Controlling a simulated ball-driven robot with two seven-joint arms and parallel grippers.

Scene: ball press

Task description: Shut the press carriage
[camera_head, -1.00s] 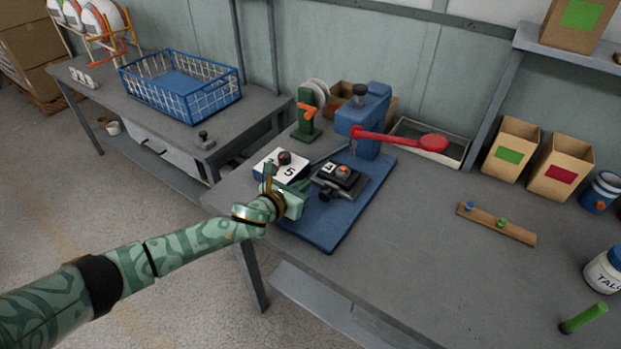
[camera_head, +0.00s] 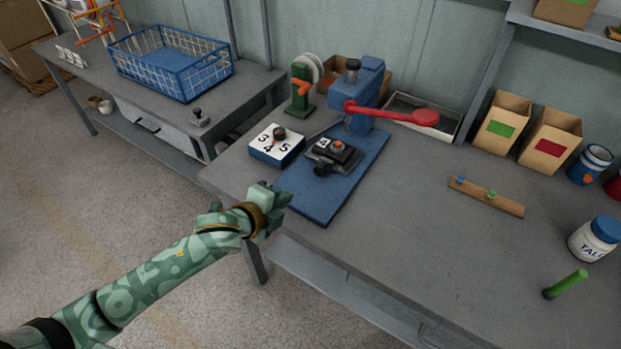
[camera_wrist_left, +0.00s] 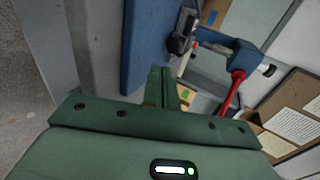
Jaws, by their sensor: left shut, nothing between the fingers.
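The blue press (camera_head: 366,95) stands on a blue base plate (camera_head: 322,200) on the grey bench, with its red lever (camera_head: 400,114) sticking out to the right. The dark press carriage (camera_head: 333,156) sits on the base plate in front of the press column, with a block marked 4 and an orange-topped knob on it. My left gripper (camera_head: 282,197) is shut and empty near the bench's front edge, in front of the base plate and apart from the carriage. In the left wrist view its shut fingers (camera_wrist_left: 162,88) point toward the press (camera_wrist_left: 238,52). My right gripper is not in view.
A white-topped blue dial box (camera_head: 275,146) with numbers stands just left of the carriage. A green reel stand (camera_head: 302,88) is behind it. A wooden strip (camera_head: 485,197), cardboard bins and a talc jar (camera_head: 594,239) are to the right. The bench between is clear.

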